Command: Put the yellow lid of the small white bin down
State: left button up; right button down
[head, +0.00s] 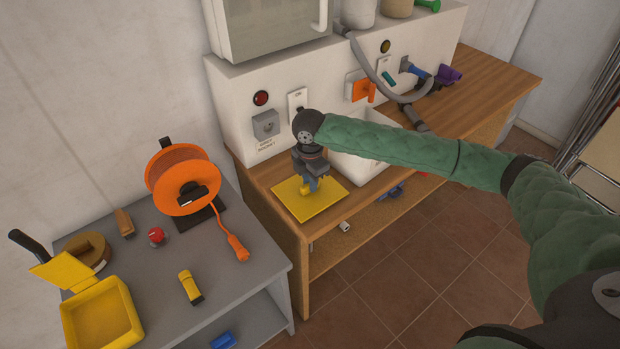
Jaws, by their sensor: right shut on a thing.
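The yellow lid (322,207) is a flat square panel with a small yellow knob. It lies flat at the left end of the wooden bench, or just above it; I cannot tell which. My right gripper (308,187) points down over the lid and is shut on its knob. The small white bin (350,157) stands on the bench just right of the lid, partly hidden behind my right arm. My left gripper is not in view.
The wooden bench (487,78) carries a white panel with switches, an orange part and a grey hose (372,72). A grey table (250,275) at the left holds an orange cable reel (158,172), a yellow box (102,318) and a yellow flashlight (190,287).

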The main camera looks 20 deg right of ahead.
jog(key=shift+f, duration=0.1)
jog(key=c, duration=1.3)
grip_release()
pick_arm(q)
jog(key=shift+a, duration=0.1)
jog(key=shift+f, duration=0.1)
pick_arm(e)
jog(key=shift+r, duration=0.3)
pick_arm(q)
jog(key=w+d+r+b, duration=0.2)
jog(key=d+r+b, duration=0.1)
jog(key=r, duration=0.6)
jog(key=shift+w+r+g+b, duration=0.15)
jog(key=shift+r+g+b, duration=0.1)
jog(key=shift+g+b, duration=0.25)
pick_arm(e)
notch_tip(320, 180, up, 12)
jog(key=shift+f, duration=0.2)
